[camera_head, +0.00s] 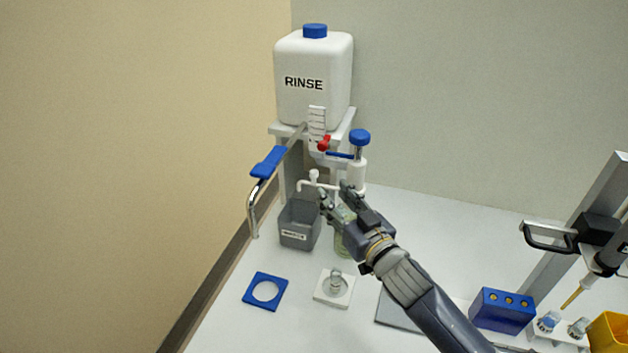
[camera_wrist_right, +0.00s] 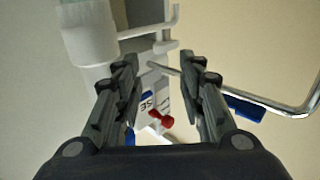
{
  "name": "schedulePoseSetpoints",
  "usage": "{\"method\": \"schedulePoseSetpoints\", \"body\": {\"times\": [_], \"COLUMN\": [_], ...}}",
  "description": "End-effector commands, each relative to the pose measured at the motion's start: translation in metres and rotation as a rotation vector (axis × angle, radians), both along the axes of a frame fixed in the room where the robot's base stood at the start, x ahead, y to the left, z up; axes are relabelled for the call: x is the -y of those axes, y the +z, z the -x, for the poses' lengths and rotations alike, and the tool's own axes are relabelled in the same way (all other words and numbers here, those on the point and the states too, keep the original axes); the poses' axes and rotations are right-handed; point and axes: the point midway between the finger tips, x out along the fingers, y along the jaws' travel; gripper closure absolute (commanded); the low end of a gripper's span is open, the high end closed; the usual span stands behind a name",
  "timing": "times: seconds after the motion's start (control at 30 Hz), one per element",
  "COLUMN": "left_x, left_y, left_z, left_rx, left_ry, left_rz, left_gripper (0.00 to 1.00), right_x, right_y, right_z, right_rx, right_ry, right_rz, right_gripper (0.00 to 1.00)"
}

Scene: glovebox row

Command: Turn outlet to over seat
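The outlet appears to be the bent chrome tube (camera_head: 251,207) with a blue lever (camera_head: 268,163), reaching left and forward from the RINSE stand. Its downturned tip is above the bench, left of the grey bin. It also crosses the right wrist view (camera_wrist_right: 285,107), beyond the fingers. The seat appears to be the blue square plate (camera_head: 250,295) with a round opening, in front of the tip. My right gripper (camera_head: 335,192) is open beside the small white dispenser spout (camera_head: 316,185), right of the tube. Nothing visible is held between its fingers (camera_wrist_right: 158,58). My left gripper is not in view.
A RINSE tank (camera_head: 313,62) stands at the back, with a red tap (camera_head: 323,144) below. A grey bin (camera_head: 299,240) and a greenish bottle (camera_head: 343,243) are near my right gripper. A white plate (camera_head: 322,296) holds a small clear item. A blue rack (camera_head: 500,312) stands right.

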Motion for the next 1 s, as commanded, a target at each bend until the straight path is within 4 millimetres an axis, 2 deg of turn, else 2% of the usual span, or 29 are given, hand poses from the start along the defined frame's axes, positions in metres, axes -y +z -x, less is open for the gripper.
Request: {"method": "schedulePoseSetpoints", "body": {"times": [0.17, 0.5, 0.7, 1.0], "left_x": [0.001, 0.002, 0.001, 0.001], "left_y": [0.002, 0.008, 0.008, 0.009], "left_z": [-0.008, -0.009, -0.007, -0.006], "left_rx": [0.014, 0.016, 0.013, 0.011], "left_ry": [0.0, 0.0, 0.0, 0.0], "left_rz": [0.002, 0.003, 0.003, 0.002], "left_gripper": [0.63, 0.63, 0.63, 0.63], "right_x": [-0.006, -0.031, -0.043, -0.049], "right_y": [0.001, 0.001, 0.001, 0.0], "right_z": [-0.011, -0.061, -0.083, -0.096], "right_rx": [0.003, 0.002, 0.001, 0.0], "right_ry": [0.001, -0.001, 0.0, 0.0], "right_rz": [-0.001, 0.0, 0.0, 0.001], "right_gripper": [0.63, 0.63, 0.63, 0.63]}}
